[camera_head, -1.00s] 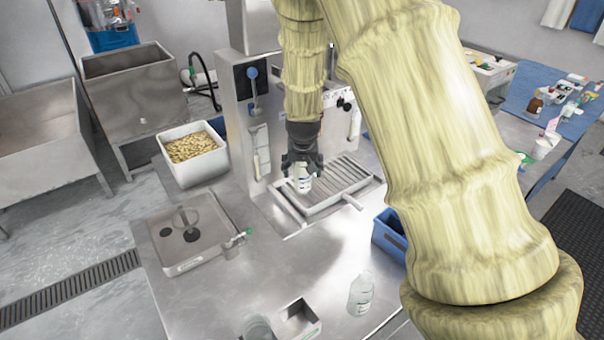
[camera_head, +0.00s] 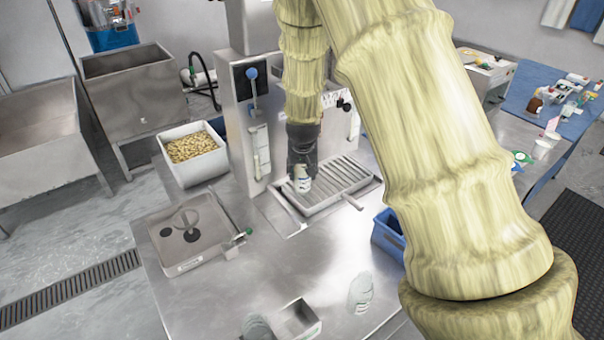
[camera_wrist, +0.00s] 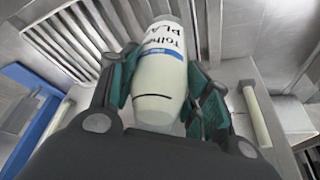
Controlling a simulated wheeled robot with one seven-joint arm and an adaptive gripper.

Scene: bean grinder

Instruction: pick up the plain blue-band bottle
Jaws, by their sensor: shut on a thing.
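A pale, whitish bottle with a blue band (camera_wrist: 162,62) and dark print, of which "PLA" is readable, sits between the fingers of my gripper (camera_wrist: 165,88) in the wrist view. The teal finger pads press on it from both sides. In the head view my gripper (camera_head: 302,170) points down, shut on the same bottle (camera_head: 302,185), over the slatted drip tray (camera_head: 335,188) of the steel machine. I cannot tell whether the bottle's base touches the tray.
A second clear bottle (camera_head: 361,292) stands on the steel counter (camera_head: 290,262) at the front, by a small metal box (camera_head: 297,318). A blue bin (camera_head: 387,236) is right of the drip tray. A shallow sink tray (camera_head: 180,262) and a tub of beans (camera_head: 195,170) are on the left.

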